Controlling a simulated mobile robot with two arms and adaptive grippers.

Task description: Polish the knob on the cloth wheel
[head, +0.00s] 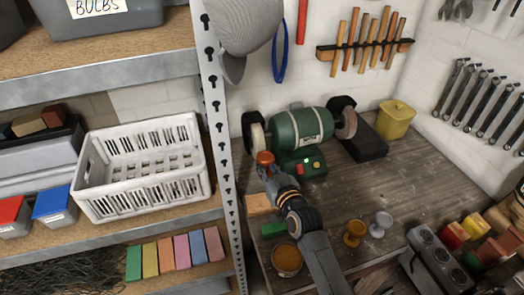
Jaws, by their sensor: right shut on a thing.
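My right gripper (267,171) is shut on a copper-red knob (265,158) at the left end of the bench machine. The green machine (302,130) has a pale wheel, seemingly the cloth wheel (257,136), at its left end and a greyer wheel (347,123) at its right end. The knob is right below the cloth wheel in the picture; I cannot tell whether they touch. A yellow knob (354,233) and a grey knob (381,223) stand on the bench. My left gripper is out of view.
The wooden workbench (412,185) is bare right of the machine's front. A yellow canister (396,119) stands behind. A perforated shelf post (219,130) borders the bench's left.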

